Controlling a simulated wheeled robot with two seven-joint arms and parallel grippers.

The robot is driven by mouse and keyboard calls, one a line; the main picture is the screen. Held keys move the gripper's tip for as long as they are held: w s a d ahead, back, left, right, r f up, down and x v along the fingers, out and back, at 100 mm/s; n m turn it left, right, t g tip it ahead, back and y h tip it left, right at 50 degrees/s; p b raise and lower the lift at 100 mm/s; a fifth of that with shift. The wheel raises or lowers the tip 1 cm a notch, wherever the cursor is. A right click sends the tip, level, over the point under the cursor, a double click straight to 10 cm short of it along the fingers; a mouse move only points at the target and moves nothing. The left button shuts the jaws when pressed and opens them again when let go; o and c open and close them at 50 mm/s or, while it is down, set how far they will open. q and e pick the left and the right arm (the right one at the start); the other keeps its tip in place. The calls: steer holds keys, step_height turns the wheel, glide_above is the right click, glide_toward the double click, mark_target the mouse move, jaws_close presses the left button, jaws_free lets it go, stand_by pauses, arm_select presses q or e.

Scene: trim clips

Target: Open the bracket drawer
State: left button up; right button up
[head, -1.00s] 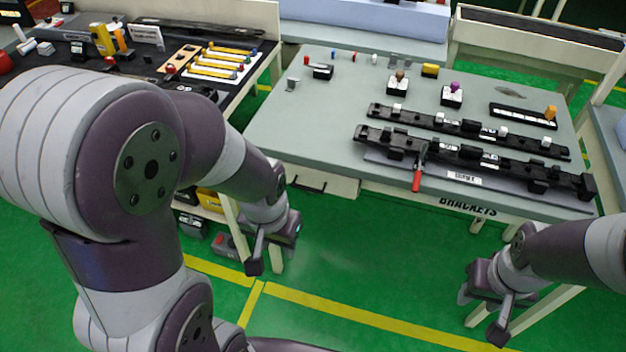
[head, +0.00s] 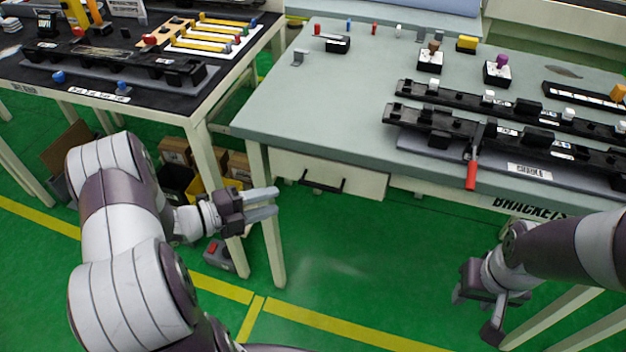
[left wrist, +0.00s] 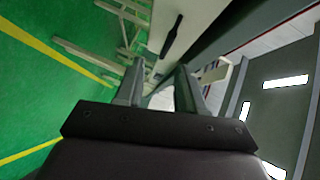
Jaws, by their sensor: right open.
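The drawer (head: 362,183) has a pale front under the left part of the grey table, with a dark bar handle (head: 322,184). Its front looks flush under the tabletop, so it appears shut. My left gripper (head: 276,202) is left of the handle, fingers pointing right towards it, apart from it. In the left wrist view the two fingers (left wrist: 160,82) are spread with nothing between them, and the dark handle (left wrist: 172,36) shows beyond their tips. My right gripper (head: 478,316) is open and empty, low at the right, away from the drawer.
The grey table (head: 300,110) carries black trim rails, a red-handled clamp (head: 471,174) and small parts. A BRACKETS label (head: 530,207) is on its front edge. Its front-left leg (head: 268,230) stands close to my left gripper. A black-topped table (head: 110,95) is at left. Floor before the drawer is clear.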

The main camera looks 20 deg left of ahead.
mark_target(317, 188)
arm_select(q)
steer(key=shift+m+h, duration=0.3)
steer(key=shift+m, duration=0.2)
steer(key=x, duration=0.8)
steer(key=r+b+x, duration=0.1)
steer(key=x, duration=0.3)
steer(key=shift+w+d, duration=0.1)
steer(key=shift+d, duration=0.35)
jaws_close()
